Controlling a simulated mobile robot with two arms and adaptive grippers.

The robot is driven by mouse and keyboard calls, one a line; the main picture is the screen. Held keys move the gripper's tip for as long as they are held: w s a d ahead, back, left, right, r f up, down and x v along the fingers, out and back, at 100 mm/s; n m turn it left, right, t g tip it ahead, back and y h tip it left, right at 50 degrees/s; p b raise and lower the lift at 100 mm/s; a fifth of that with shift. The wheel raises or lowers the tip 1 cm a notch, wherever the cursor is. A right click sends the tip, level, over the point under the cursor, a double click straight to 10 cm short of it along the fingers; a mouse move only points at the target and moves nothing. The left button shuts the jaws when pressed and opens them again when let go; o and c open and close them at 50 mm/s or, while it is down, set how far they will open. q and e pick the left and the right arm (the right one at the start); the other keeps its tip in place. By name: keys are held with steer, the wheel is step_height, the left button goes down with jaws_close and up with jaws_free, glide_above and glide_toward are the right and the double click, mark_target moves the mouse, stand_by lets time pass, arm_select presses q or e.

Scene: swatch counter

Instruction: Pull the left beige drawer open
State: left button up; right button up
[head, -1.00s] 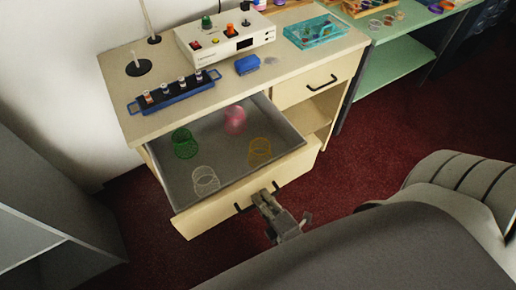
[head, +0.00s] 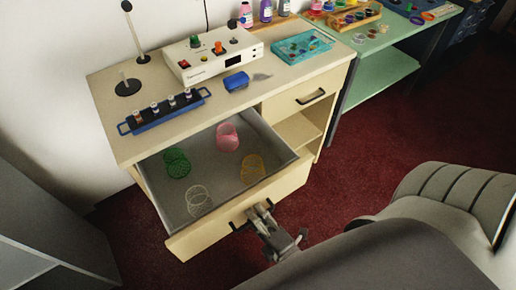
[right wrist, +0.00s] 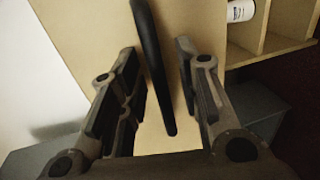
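The left beige drawer (head: 288,186) is pulled well out of the counter, its grey inside showing. Its black bar handle (head: 237,226) is on the front; it also shows in the right wrist view (right wrist: 153,60). My right gripper (head: 259,213) is at this handle. In the right wrist view its two fingers (right wrist: 158,90) stand apart on either side of the bar, with gaps visible, so it is open around the handle. My left gripper is not in view.
Several cups, green (head: 177,163), pink (head: 228,137), amber and clear, are in the drawer. The counter top (head: 215,105) holds a white device (head: 213,57), a blue rack (head: 165,110) and a teal tray (head: 302,47). A grey cabinet (head: 45,235) stands left; red floor lies open to the right.

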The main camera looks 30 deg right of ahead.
steer(key=v, duration=1.2)
